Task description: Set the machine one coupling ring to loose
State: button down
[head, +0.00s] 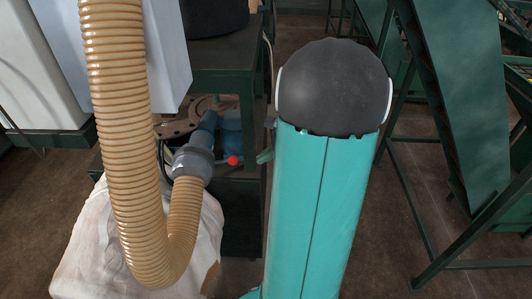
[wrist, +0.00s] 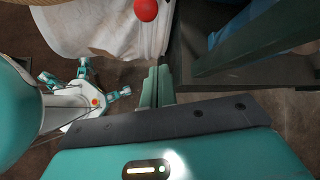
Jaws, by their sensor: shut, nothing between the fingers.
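The coupling ring (head: 193,162) is a grey collar at the end of a ribbed tan hose (head: 118,130), where it meets a blue-grey pipe. A red ball knob (head: 232,160) sticks out to its right; the knob also shows at the top of the wrist view (wrist: 146,10). My gripper (head: 264,157) shows only partly beside my arm, to the right of the knob and apart from it. In the wrist view my gripper (wrist: 155,84) is shut and empty, below the knob in the picture. The ring itself is not clearly seen there.
A white bulk bag (head: 90,245) hangs below the hose. A dark green machine frame (head: 248,110) stands close behind the coupling, and it fills the right of the wrist view (wrist: 250,50). A green inclined conveyor (head: 460,100) stands at the right. Some bare floor (head: 400,200) shows between.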

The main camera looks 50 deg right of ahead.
jog(key=w+a+f, duration=0.1)
jog(key=w+a, duration=0.3)
jog(key=shift+w, duration=0.15)
dwell(0.4)
jog(key=shift+a, duration=0.1)
jog(key=shift+r+g, duration=0.3)
jog(key=shift+r, duration=0.15)
jog(key=shift+w+a+r, duration=0.1)
jog(key=shift+r, duration=0.1)
jog(key=w+a+r+g+h, duration=0.4)
jog(key=w+r+g, duration=0.1)
jog(key=r, duration=0.4)
jog(key=shift+w+a+r, duration=0.15)
jog(key=shift+w+r, duration=0.1)
jog(key=shift+r, duration=0.15)
